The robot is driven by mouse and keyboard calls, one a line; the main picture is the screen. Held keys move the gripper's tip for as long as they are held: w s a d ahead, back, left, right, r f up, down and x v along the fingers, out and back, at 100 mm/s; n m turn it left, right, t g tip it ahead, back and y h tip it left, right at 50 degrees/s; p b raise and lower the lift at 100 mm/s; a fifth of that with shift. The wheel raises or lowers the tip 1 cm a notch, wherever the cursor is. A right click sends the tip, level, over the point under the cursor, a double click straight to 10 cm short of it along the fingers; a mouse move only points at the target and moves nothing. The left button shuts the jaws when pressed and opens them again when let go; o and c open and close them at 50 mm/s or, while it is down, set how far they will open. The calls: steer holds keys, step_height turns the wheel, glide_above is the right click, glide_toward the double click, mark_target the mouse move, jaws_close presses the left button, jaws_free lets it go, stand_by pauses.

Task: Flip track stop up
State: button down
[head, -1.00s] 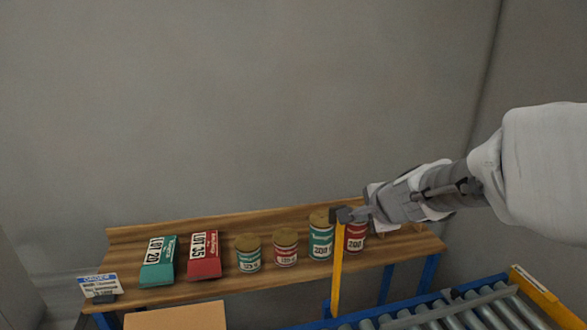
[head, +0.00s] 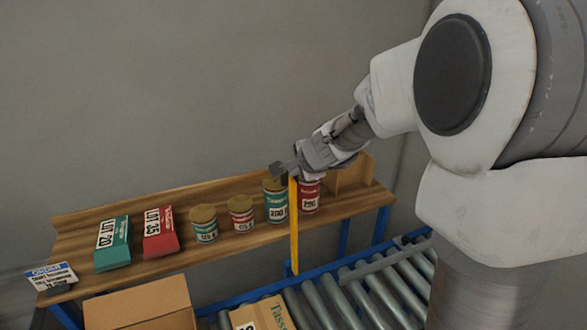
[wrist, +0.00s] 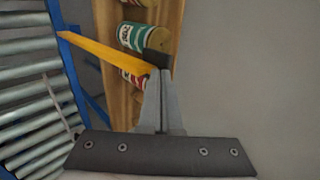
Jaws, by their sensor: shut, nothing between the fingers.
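The track stop is a yellow bar (head: 294,228) standing upright at the blue side rail of the roller conveyor (head: 370,284). My gripper (head: 282,170) is shut and empty, with its fingertips right by the bar's top end. In the wrist view, the yellow bar (wrist: 104,53) runs from the blue rail to beside my shut fingertips (wrist: 157,66). I cannot tell whether they touch it.
A wooden shelf (head: 160,262) behind the conveyor holds a green box (head: 112,243), a red box (head: 160,234) and several cans, two of them (head: 276,203) (head: 310,197) close behind the bar. Another carton (head: 262,314) sits on the rollers.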

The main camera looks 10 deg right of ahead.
steer(key=w+p, duration=0.1)
steer(key=w, duration=0.1)
steer(key=w+a, duration=0.1)
steer(key=w, duration=0.2)
steer(key=shift+w+f+p, duration=0.1)
steer(key=shift+w+p, duration=0.25)
steer(key=shift+p, duration=0.05)
steer(key=shift+a, duration=0.1)
steer(key=shift+s, duration=0.2)
